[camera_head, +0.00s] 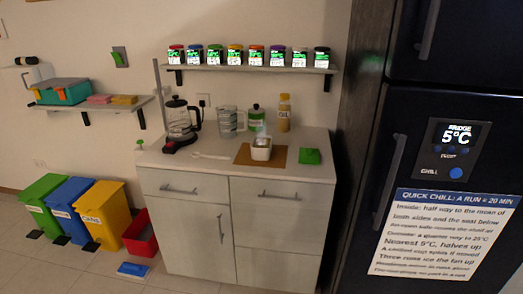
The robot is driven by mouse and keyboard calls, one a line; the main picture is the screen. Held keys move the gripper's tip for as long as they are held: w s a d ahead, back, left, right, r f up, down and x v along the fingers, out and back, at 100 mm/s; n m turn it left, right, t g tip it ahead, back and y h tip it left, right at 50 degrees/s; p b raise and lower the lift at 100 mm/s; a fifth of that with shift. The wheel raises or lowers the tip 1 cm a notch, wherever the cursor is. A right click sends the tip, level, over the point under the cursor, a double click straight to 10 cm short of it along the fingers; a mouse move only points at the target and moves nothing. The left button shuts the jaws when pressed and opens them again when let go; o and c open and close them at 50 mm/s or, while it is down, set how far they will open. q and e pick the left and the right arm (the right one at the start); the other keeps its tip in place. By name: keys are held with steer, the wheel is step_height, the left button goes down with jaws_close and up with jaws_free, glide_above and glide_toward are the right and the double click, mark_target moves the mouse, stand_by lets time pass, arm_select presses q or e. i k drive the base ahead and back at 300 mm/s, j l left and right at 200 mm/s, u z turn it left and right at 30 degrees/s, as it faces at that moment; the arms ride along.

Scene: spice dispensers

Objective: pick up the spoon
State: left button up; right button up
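A pale, thin, spoon-like item (210,156) lies flat on the countertop, left of a brown board (243,155). It is small in the head view, so its exact shape is hard to tell. Neither my left nor my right gripper shows in the head view.
The counter (310,172) also holds a kettle-like appliance (180,121), a metal-and-glass vessel (228,122), bottles, a white container (261,150) and a green packet (309,156). A shelf (225,68) with several jars hangs above. Bins stand left; a dark fridge (404,130) stands right.

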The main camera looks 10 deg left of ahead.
mark_target(195, 155)
steer(key=i+j+z, duration=0.35)
steer(key=j, duration=0.25)
steer(key=i+j+z, duration=0.15)
steer(key=i+j, duration=0.15)
steer(key=i+j+z, duration=0.2)
steer(key=j, duration=0.2)
steer(key=k, duration=0.05)
